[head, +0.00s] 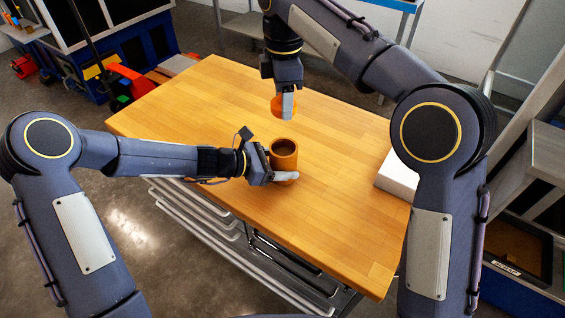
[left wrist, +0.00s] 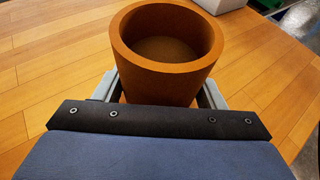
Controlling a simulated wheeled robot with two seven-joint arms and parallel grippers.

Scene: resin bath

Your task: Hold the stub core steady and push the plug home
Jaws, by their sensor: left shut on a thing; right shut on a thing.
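The stub core (head: 284,153) is a brown-orange hollow cylinder standing upright on the wooden table, its open mouth facing up. It also shows large in the left wrist view (left wrist: 165,50), with a hollow, dark inside. My left gripper (head: 285,177) is shut on its lower part, one finger on each side. My right gripper (head: 287,104) points down above the table, farther back, and is shut on the orange plug (head: 277,106). The plug is apart from the core, behind it in the head view. The fingers partly hide the plug.
The wooden table (head: 190,110) is mostly clear around the core. A white box (head: 398,175) lies at its right edge. Metal drawers or rails (head: 215,225) show under the near edge. Red and blue shop items stand beyond the far left edge.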

